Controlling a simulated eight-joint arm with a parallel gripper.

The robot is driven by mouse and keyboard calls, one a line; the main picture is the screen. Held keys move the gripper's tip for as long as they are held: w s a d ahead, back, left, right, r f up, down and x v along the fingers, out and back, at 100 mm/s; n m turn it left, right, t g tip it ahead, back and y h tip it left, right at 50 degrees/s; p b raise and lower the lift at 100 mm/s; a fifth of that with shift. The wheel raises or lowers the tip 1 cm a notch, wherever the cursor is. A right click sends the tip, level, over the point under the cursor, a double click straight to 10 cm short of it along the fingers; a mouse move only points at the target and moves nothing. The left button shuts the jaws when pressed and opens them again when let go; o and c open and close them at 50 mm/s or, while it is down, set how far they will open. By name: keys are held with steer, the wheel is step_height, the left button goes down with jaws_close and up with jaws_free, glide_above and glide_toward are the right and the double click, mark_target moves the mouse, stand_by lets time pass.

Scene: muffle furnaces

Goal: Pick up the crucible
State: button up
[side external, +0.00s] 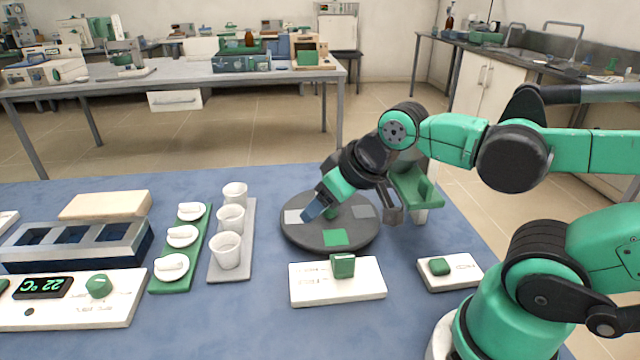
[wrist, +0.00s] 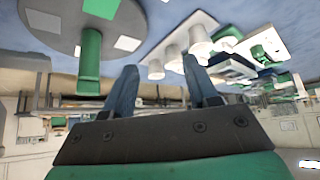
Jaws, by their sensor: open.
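Three white crucibles stand in a row on a grey tray (side external: 246,262): a front one (side external: 226,251), a middle one (side external: 231,218) and a back one (side external: 235,194). In the wrist view, which looks upside down, they show beyond the fingertips, the clearest being one crucible (wrist: 173,57). My gripper (side external: 312,212) is tilted down over the dark round disc, to the right of the crucibles and apart from them. In the wrist view my gripper (wrist: 163,70) has its two blue fingers spread, with nothing between them.
The dark disc (side external: 292,232) has coloured patches and a green post (wrist: 90,57). White lids (side external: 182,236) lie on a green tray (side external: 166,284) left of the crucibles. A white box with a green knob (side external: 343,265) stands in front of the disc. Bare blue tabletop lies between tray and disc.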

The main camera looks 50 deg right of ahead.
steer(key=o, duration=0.7)
steer(key=n+g+y, duration=0.2)
steer(key=n+g, duration=0.1)
steer(key=n, duration=0.1)
glide_toward(223, 249)
steer(key=shift+a+f, duration=0.25)
steer(key=shift+f, duration=0.25)
steer(key=shift+a+f, duration=0.25)
steer(key=shift+f, duration=0.3)
steer(key=shift+w+a+f+n, duration=0.25)
steer(key=shift+w+f+n, duration=0.05)
steer(key=shift+f, duration=0.2)
steer(key=shift+x, duration=2.7)
